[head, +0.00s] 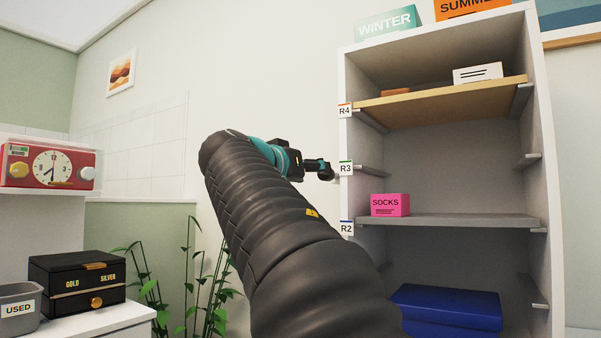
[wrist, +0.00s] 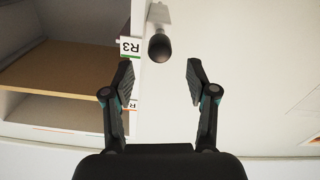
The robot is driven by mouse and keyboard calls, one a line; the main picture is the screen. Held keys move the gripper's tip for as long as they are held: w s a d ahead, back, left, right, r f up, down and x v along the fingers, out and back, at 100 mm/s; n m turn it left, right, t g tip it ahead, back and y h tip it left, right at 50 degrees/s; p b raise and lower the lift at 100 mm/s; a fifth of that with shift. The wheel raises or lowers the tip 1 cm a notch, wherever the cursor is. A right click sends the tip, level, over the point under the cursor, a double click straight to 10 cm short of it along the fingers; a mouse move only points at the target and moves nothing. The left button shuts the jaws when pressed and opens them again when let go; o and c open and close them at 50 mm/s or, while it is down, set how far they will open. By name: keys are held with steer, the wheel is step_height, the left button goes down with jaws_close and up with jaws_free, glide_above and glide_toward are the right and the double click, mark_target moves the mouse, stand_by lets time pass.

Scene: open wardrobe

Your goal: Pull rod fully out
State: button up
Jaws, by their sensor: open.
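The rod shows in the wrist view as a dark rounded end (wrist: 159,48) on a pale mount, on the outer side of the wardrobe (head: 350,205) beside the R3 label (head: 346,168). My gripper (wrist: 159,78) is open and empty, with one finger on each side of the rod's line. The rod's end appears just beyond the fingertips, roughly centred between them; I cannot tell the exact distance. In the head view my gripper (head: 322,169) is at the wardrobe's left edge at R3 height, and it mostly hides the rod.
The wardrobe holds a wooden shelf (head: 440,102) at R4 and a grey shelf (head: 450,220) at R2 with a pink socks box (head: 390,205). A blue box (head: 445,308) lies below. A plant (head: 205,290) and a black drawer box (head: 78,280) stand left. The wall area left of the wardrobe is clear.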

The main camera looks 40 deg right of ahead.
steer(key=p+x, duration=0.1)
steer(key=x, duration=0.5)
steer(key=shift+w+d, duration=0.1)
steer(key=shift+d, duration=0.2)
jaws_close()
